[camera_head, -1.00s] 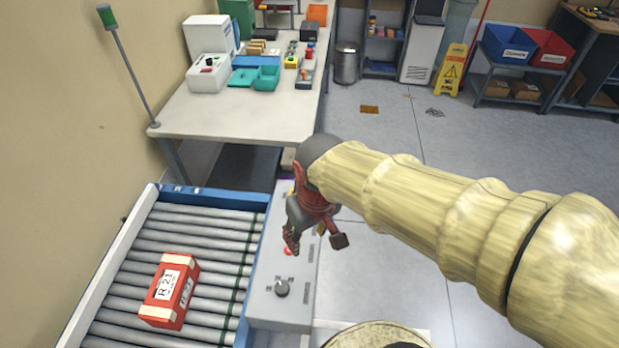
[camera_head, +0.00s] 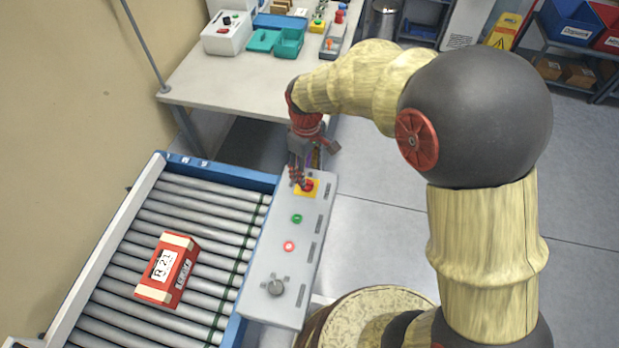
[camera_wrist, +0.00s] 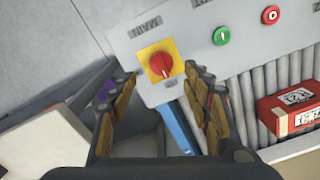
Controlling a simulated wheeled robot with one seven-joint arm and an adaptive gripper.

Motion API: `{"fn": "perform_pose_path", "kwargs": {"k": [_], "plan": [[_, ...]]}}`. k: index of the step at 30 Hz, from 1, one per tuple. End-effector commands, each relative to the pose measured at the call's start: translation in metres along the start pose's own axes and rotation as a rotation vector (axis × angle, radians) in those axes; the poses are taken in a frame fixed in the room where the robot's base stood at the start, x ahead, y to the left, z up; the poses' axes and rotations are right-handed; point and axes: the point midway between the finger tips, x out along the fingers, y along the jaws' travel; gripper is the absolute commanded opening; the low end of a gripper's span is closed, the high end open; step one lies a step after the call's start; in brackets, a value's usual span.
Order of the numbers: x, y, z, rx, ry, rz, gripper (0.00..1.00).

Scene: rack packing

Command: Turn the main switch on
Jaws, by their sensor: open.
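The main switch is a red rotary knob (camera_wrist: 160,64) on a yellow square plate (camera_wrist: 146,50), under a label that reads MAIN in the wrist view. In the head view the red knob (camera_head: 307,186) sits at the far end of the grey control panel (camera_head: 258,290). My gripper (camera_head: 297,183) is open at the far end of the panel, close to the knob. In the wrist view my gripper (camera_wrist: 158,82) has its fingers spread on either side below the knob, with nothing between them. I cannot tell whether a fingertip touches the panel.
The panel also carries a green button (camera_head: 297,218), a red button (camera_head: 289,246) and a grey selector knob (camera_head: 275,287). A roller conveyor (camera_head: 190,210) beside it holds a red box (camera_head: 168,270). A white table (camera_head: 230,80) stands behind.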

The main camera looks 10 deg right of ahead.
Motion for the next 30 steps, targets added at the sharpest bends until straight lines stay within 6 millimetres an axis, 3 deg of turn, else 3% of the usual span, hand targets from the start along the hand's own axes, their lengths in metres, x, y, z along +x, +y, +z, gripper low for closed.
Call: {"fn": "perform_pose_path", "kwargs": {"k": [6,12,23,30], "plan": [[0.037,-0.001,0.001,0.001,-0.002,-0.001,0.49],[0.056,0.0,0.0,0.002,0.0,0.0,0.49],[0.059,0.0,0.0,0.002,0.001,0.0,0.49],[0.059,0.0,0.0,0.002,0.001,0.0,0.35]]}}
